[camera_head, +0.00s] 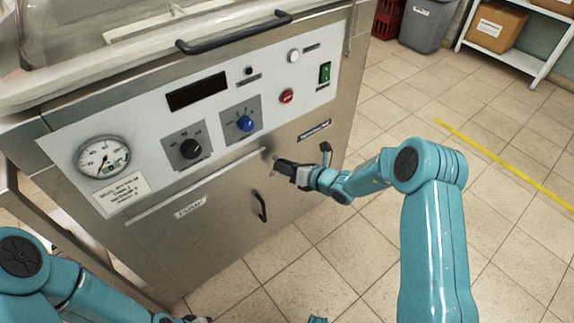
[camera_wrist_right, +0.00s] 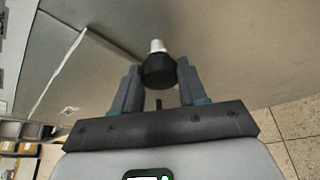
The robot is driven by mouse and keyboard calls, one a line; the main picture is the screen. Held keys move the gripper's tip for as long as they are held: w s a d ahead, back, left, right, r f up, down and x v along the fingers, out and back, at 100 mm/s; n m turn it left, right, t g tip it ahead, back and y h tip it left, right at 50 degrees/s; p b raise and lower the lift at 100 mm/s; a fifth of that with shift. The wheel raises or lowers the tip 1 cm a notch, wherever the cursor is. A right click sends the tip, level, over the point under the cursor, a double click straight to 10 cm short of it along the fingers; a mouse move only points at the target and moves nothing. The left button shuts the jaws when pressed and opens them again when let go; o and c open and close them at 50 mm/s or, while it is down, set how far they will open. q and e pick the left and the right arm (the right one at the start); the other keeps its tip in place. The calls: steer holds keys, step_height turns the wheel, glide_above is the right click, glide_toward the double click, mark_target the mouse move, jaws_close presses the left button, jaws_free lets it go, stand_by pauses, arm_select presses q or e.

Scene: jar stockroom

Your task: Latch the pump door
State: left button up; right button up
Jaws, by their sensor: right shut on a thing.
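The pump door (camera_head: 225,220) is the steel lower panel of the machine, with a PUMP label (camera_head: 190,208) and a black bar handle (camera_head: 261,207). It looks flush with the front. My right gripper (camera_head: 280,165) is at the door's upper right area, with its fingers toward the panel. In the right wrist view, a black knob (camera_wrist_right: 158,70) on a short bright stem sits between the fingertips, and the gripper is shut on it. In the head view the knob is largely hidden by the gripper.
Above the door is a control panel with a gauge (camera_head: 102,158), a black dial (camera_head: 190,148), a blue dial (camera_head: 245,123) and a green switch (camera_head: 324,73). Tiled floor right of the machine is open. A grey bin (camera_head: 427,25) and a shelf (camera_head: 510,55) stand behind.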

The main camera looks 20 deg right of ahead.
steer(key=shift+d+f+m+t+y+b, duration=0.1)
steer(key=shift+m+t+y+b, duration=0.2)
steer(key=shift+m+y, duration=0.85)
steer(key=shift+f+m+t+y+b, duration=0.15)
steer(key=shift+m+y+b, duration=0.25)
steer(key=shift+m, duration=1.5)
steer(key=shift+d+m+t+y+b, duration=0.1)
steer(key=shift+m+t+y+b, duration=0.4)
steer(key=shift+m, duration=1.05)
steer(key=shift+g, duration=0.25)
steer(key=o, duration=1.1)
steer(key=shift+w, duration=0.1)
steer(key=shift+c, duration=0.2)
steer(key=p+v, duration=0.2)
steer(key=v, duration=1.4)
steer(key=shift+d+f, duration=0.2)
